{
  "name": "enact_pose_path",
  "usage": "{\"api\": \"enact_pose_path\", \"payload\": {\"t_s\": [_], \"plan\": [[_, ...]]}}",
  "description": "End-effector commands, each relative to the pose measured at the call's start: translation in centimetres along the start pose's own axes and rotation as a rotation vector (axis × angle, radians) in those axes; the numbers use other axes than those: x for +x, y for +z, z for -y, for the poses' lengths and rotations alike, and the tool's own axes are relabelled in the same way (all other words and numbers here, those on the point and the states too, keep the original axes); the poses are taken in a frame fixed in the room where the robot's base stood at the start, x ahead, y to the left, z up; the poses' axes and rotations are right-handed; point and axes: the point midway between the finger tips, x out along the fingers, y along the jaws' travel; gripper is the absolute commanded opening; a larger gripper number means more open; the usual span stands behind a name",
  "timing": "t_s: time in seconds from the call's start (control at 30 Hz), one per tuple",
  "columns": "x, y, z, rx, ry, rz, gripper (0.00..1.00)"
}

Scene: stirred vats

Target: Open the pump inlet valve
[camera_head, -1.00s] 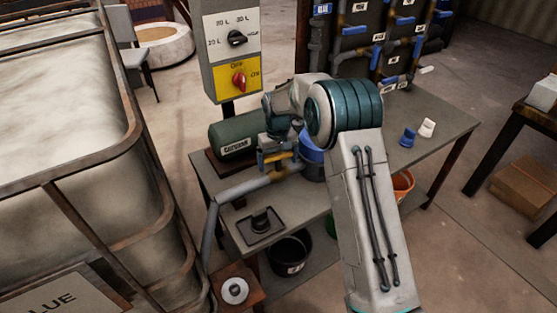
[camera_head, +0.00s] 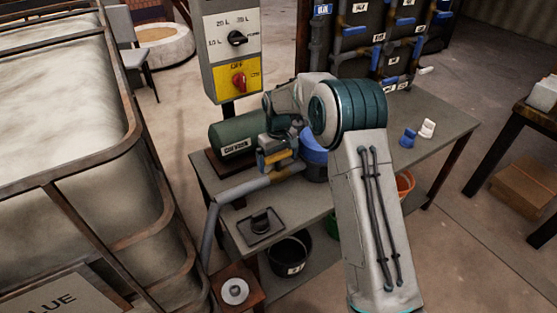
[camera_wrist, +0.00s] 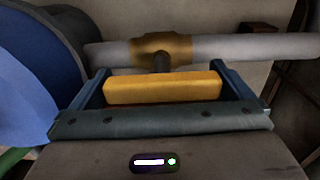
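The yellow valve handle (camera_wrist: 163,88) sits on a short stem below a pipe with a brownish fitting (camera_wrist: 162,48) in the wrist view. The bar lies about parallel to the pipe. My gripper (camera_wrist: 163,85) is open, with one blue finger off each end of the bar and only narrow gaps. I cannot tell whether either finger touches it. In the head view the handle (camera_head: 275,158) shows partly, with my gripper (camera_head: 277,150) right at it. The green pump (camera_head: 232,140) stands just left, on the table.
A control box (camera_head: 232,50) with a black dial and a red switch stands behind the pump. A big framed tank (camera_head: 140,140) is at the left. A blue rounded body (camera_wrist: 30,90) is close left of my gripper. Blue and white small pieces (camera_head: 408,137) lie on the table's right.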

Motion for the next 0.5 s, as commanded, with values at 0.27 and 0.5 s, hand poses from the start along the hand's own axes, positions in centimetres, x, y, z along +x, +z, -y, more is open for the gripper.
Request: {"api": "enact_pose_path", "payload": {"t_s": [0.27,0.5], "plan": [[-0.1,0.1,0.1,0.001,-0.002,0.006,1.0],[-4.0,0.0,0.2,-0.001,-0.001,0.002,1.0]]}}
